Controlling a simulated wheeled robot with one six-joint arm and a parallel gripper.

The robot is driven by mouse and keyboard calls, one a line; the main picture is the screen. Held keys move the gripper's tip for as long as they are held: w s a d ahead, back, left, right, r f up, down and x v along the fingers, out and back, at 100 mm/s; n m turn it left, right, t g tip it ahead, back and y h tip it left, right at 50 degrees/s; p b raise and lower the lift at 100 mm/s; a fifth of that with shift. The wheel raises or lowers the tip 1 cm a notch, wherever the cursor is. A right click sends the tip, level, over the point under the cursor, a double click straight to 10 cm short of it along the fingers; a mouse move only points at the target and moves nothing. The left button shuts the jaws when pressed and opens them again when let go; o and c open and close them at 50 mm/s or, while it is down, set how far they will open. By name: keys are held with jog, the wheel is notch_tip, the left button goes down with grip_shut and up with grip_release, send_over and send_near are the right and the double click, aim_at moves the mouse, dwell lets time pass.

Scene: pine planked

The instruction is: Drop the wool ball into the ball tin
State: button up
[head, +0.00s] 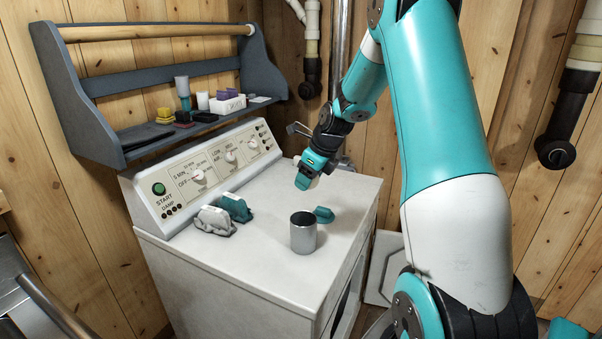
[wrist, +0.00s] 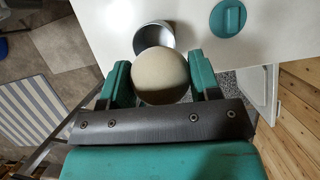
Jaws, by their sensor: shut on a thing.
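The wool ball (wrist: 161,78) is pale beige and round. In the wrist view it sits between the two teal fingers of my gripper (wrist: 161,84), which is shut on it. In the head view my gripper (head: 304,178) is above the back of the white machine top, and I cannot make out the ball there. The ball tin (head: 303,234) is a plain metal cylinder, upright and open on the machine top, in front of and below my gripper. In the wrist view the tin (wrist: 146,28) shows just beyond the ball, which partly covers it.
A teal knobbed piece (head: 323,215) lies just behind the tin; it also shows in the wrist view (wrist: 228,18). A white clip-like object (head: 214,221) and a teal one (head: 236,207) stand left on the machine top (head: 262,262). A grey shelf (head: 150,141) holds small items above the control panel.

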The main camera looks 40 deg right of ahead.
notch_tip(320, 180, down, 6)
jog(key=b, duration=0.5)
jog(key=shift+a, duration=0.1)
jog(key=shift+r, duration=0.15)
jog(key=o, duration=1)
jog(key=b+v, duration=0.1)
jog(key=v, duration=1.6)
jog(key=shift+s+r, duration=0.15)
